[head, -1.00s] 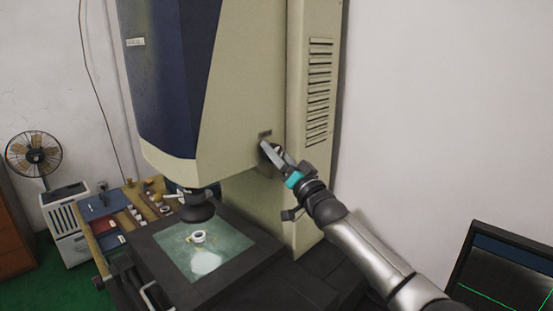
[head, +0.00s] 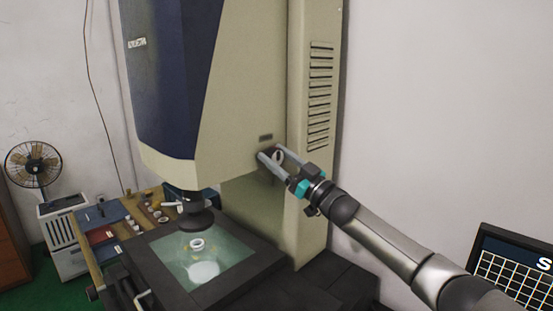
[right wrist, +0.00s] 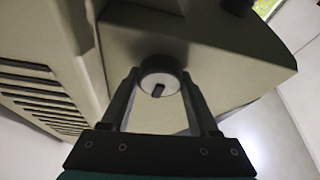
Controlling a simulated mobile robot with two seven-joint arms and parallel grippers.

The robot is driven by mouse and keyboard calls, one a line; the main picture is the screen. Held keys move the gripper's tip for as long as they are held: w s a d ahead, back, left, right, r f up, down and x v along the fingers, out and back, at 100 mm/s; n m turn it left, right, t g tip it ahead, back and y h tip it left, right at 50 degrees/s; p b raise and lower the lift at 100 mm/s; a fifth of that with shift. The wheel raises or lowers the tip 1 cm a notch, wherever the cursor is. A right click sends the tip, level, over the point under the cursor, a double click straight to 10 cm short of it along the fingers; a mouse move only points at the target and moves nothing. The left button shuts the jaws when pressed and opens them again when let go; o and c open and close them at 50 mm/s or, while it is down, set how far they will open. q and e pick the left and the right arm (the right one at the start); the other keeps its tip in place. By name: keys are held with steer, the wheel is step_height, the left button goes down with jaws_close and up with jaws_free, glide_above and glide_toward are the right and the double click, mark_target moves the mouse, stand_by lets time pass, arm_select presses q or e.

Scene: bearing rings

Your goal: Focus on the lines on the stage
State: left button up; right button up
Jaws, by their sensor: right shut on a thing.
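The measuring machine's round knob (right wrist: 160,84) sits on the side of its beige head, with a dark slot in its pale face. My right gripper (head: 271,154) is shut on the knob; its two fingers also show on either side of it in the right wrist view (right wrist: 160,92). In the head view the knob (head: 279,157) is partly hidden by the fingers. The lit glass stage (head: 228,259) lies below the dark lens (head: 197,219). A small pale ring (head: 197,244) rests on the glass near a bright light spot. My left gripper is out of view.
A monitor (head: 515,272) at the lower right shows a white grid and part of a letter. A wooden bench (head: 88,247) with trays and small parts stands behind the stage at left. A fan (head: 33,163) stands on a white cabinet.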

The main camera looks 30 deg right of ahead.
stand_by(0.5)
steer(key=o, duration=1.4)
steer(key=shift+c, duration=0.2)
steer(key=v, duration=1.5)
steer(key=shift+b, duration=0.4)
steer(key=shift+s, duration=0.1)
